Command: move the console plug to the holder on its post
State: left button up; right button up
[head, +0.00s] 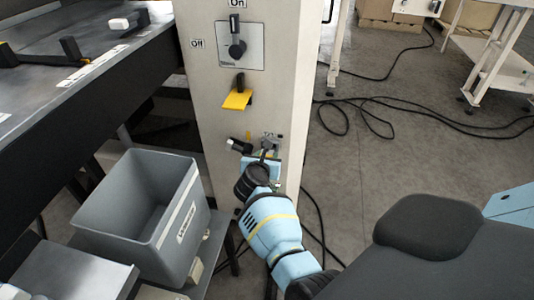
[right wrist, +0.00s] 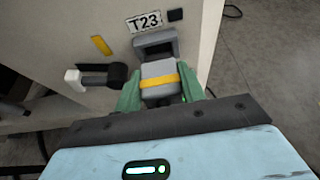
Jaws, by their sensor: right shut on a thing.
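A grey plug with a yellow band (right wrist: 158,82) sits between the green fingers of my right gripper (right wrist: 160,95), which is shut on it. In the head view my right gripper (head: 265,162) is at the lower front of the pale post (head: 285,80); the plug is mostly hidden there. Just beyond the plug is a dark grey socket housing (right wrist: 155,42) under a T23 label (right wrist: 145,22). Its dark opening shows above the plug; I cannot tell whether they touch. A yellow bracket (head: 236,100) with a dark upright piece juts from the post higher up. My left gripper is out of view.
A black fitting with a white end (right wrist: 95,78) sticks out left of the plug. Above the bracket is an On/Off rotary switch (head: 237,47). A grey bin (head: 125,235) stands left of the post. Black cables (head: 375,115) lie on the floor at right.

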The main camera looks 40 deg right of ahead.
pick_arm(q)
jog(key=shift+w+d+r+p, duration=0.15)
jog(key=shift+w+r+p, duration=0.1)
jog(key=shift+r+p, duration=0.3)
pick_arm(e)
jog(key=shift+s+a, duration=1.15)
jog(key=shift+a, duration=0.25)
